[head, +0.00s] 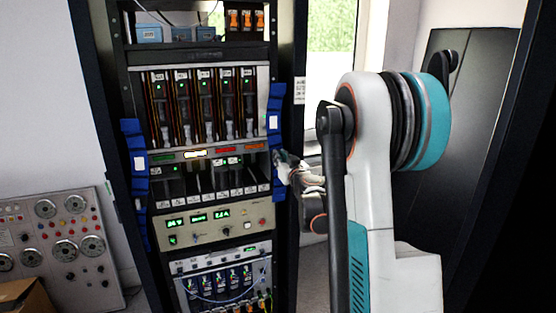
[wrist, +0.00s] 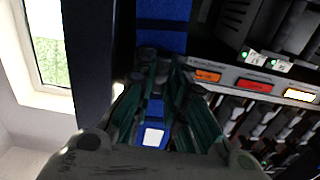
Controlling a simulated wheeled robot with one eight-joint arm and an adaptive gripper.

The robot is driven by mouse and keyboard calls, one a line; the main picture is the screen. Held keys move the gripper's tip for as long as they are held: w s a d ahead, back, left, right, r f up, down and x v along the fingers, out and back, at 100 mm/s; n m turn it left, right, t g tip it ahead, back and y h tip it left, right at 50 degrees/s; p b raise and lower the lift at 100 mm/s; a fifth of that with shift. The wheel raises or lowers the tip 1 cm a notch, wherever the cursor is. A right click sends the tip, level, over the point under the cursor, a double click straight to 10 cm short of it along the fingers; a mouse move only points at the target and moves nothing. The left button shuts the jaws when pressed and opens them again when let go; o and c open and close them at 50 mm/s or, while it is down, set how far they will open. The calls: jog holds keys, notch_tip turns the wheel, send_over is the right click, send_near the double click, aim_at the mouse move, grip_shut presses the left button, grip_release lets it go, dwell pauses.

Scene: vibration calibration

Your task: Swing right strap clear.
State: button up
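The right strap (head: 274,105) is blue with a white label and hangs along the right post of the equipment rack. My gripper (head: 284,160) is at the strap's middle, just below the label. In the wrist view, blue strap (wrist: 162,36) shows beyond the fingertips. The labelled part also shows through the gap between the fingers. My gripper's fingertips (wrist: 161,65) come close together over the strap. Whether they pinch it or only stand in front of it is hidden.
The rack (head: 205,58) holds modules, lit displays and switches just left of my gripper. A blue left strap (head: 136,160) hangs on its left post. A gauge panel (head: 60,240) stands at far left. A window (head: 331,24) is behind, right of the rack.

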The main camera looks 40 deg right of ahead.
jog(key=o, duration=0.4)
jog(key=shift+o, duration=0.2)
jog(key=v, duration=1.2)
jog(key=shift+c, duration=0.5)
